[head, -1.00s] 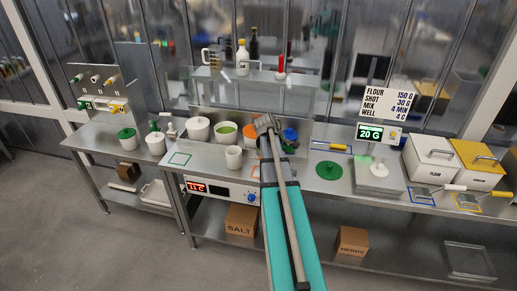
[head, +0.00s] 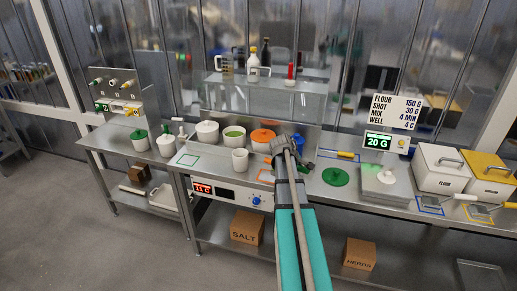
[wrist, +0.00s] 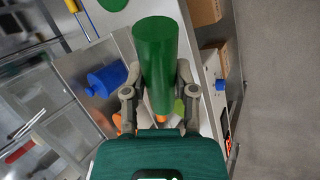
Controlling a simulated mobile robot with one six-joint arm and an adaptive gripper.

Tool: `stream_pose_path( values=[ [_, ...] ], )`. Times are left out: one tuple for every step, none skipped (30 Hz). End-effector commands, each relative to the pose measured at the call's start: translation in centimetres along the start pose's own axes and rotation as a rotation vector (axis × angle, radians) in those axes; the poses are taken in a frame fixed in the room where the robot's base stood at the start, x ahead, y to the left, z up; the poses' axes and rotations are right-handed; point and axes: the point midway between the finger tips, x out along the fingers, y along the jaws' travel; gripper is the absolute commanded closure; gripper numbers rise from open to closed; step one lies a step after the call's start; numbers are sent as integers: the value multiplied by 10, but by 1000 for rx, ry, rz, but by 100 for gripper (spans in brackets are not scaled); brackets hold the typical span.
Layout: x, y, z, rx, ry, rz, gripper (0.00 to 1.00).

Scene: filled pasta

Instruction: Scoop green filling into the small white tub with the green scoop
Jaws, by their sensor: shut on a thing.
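My gripper (head: 285,143) is over the middle of the counter, by the orange-lidded tub. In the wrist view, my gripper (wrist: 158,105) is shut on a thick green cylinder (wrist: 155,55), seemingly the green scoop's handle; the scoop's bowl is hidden. The green filling (head: 234,133) shows inside an open white pot (head: 235,141) left of my gripper. A small white tub (head: 240,161) stands in front of that pot; its inside is hard to make out. A small white round thing (head: 387,177) sits on the scale at the right.
A white pot (head: 207,132) stands left of the filling pot. A green disc (head: 335,176) lies right of my arm. The raised shelf (head: 258,80) behind holds bottles.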

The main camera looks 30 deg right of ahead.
Motion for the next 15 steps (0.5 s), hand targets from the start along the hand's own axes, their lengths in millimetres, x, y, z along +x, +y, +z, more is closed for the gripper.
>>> stream_pose_path(
  values=[
    [8,-6,-1,0,0,0,100],
    [10,-7,-2,0,0,0,100],
    [14,-9,-2,0,0,0,100],
    [17,-11,-3,0,0,0,100],
    [19,-12,-3,0,1,0,100],
    [21,-14,-3,0,1,0,100],
    [23,-15,-4,0,1,0,100],
    [24,-16,-4,0,1,1,100],
    [25,-17,-4,0,1,1,100],
    [26,-17,-4,0,1,1,100],
    [26,-18,-4,0,1,1,100],
    [27,-18,-5,-1,1,1,100],
    [27,-18,-5,-1,1,1,100],
    [26,-18,-5,-1,1,1,100],
    [26,-18,-5,-1,1,1,100]
  ],
)
